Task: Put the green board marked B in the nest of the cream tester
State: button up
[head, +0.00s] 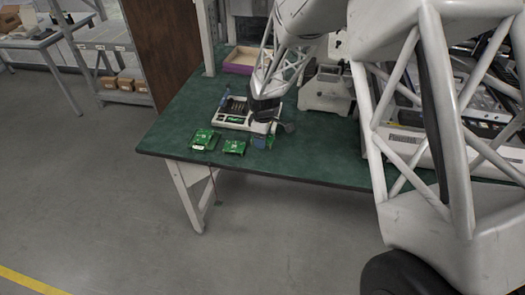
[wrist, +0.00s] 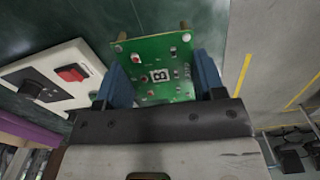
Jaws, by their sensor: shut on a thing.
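The green board marked B (wrist: 160,68) is between the two blue fingers of my gripper (wrist: 163,80) in the wrist view, its B label facing the camera. My gripper is shut on it. In the head view my gripper (head: 264,140) is at the front right of the cream tester (head: 228,115), near the table's front edge; the held board is hard to make out there. The tester has a dark nest area on top. In the wrist view part of the tester (wrist: 45,82), with a red switch, shows to the left of the board.
Two other green boards, one at the left (head: 204,139) and one nearer the middle (head: 234,147), lie on the green table (head: 180,125) in front of the tester. A purple-edged box (head: 241,60) and a pale machine (head: 326,92) stand behind. The table's left part is clear.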

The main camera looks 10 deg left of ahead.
jog(key=shift+w+a, duration=0.1)
notch_tip(320, 180, up, 6)
jog(key=n, duration=0.1)
send_over(238, 108)
dwell(0.6)
jog(key=shift+f, duration=0.25)
jog(key=shift+f, duration=3.25)
jog(key=shift+f, duration=0.8)
dwell(0.3)
jog(key=o, duration=0.9)
jog(key=c, duration=0.4)
